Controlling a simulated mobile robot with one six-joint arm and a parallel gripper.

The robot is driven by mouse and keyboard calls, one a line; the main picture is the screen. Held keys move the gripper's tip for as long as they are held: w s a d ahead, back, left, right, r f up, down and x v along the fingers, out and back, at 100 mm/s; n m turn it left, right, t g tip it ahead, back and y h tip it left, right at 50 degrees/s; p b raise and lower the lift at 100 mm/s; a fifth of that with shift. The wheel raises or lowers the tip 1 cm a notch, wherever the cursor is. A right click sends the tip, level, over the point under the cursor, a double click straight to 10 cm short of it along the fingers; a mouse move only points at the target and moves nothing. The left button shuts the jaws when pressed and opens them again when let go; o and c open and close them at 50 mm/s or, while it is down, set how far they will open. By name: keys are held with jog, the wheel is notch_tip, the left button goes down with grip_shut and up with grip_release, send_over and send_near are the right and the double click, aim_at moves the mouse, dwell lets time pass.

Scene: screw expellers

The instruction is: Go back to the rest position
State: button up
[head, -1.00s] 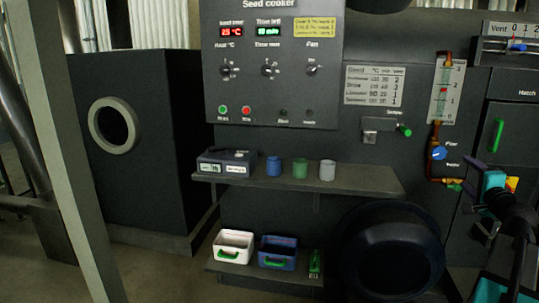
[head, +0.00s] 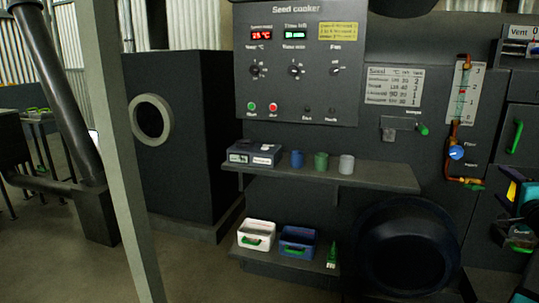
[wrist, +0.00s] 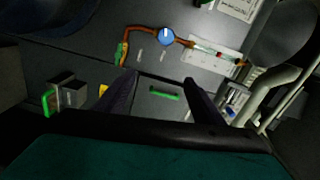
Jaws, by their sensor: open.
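My gripper (wrist: 158,80) shows in the wrist view as two dark fingers spread apart, with nothing held between them. A green handle (wrist: 164,95) on a dark panel shows in the gap between the fingers, beyond them; I see no contact. In the head view, part of my arm (head: 526,200) is at the right edge, mostly cut off by the frame. The gripper's fingers cannot be made out clearly there.
The seed cooker panel (head: 300,90) stands in the middle. A shelf (head: 385,178) holds three cups and a box. White (head: 257,232) and blue (head: 299,240) bins sit below. A blue valve knob (head: 456,153) is near my arm. A post (head: 125,150) stands left; open floor lies around it.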

jog(key=w+a+f+n+g+y+p, duration=0.1)
jog(key=w+a+f+n+y+p, duration=0.15)
jog(key=a+f, duration=0.3)
jog(key=w+a+f+n+g+y+p, duration=0.1)
jog(key=w+a+f, duration=0.35)
jog(key=f, duration=0.25)
jog(key=w+a+f+n+g+y+p, duration=0.1)
jog(key=w+a+f+y+p, duration=0.15)
jog(key=a+f, duration=0.4)
jog(key=s+a+f+n+g+y+p, duration=0.25)
jog(key=a+f+n+g+p, duration=0.3)
jog(key=a+f, duration=1.3)
jog(key=s+a+f+n+g+y+p, duration=0.1)
jog(key=s+a+f+n+g+p, duration=0.25)
jog(key=s+a+f, duration=0.4)
jog(key=s+a+f+n+g+y+p, duration=0.1)
jog(key=s+a+f+n+g+p, duration=0.2)
jog(key=s+a, duration=0.7)
jog(key=s+a+f+n+g+h+p, duration=0.1)
jog(key=s+a+n+g+h+p, duration=0.1)
jog(key=s, duration=0.8)
jog(key=s+a+f+n+g+h+p, duration=0.1)
jog(key=s+a+f+n+g+p, duration=0.1)
jog(key=s, duration=0.8)
jog(key=a+g+p, duration=0.1)
jog(key=g+p, duration=0.1)
jog(key=g, duration=0.1)
jog(key=shift+s+a+f+h, duration=0.15)
jog(key=shift+s+a+h, duration=0.1)
jog(key=shift+a+h, duration=0.1)
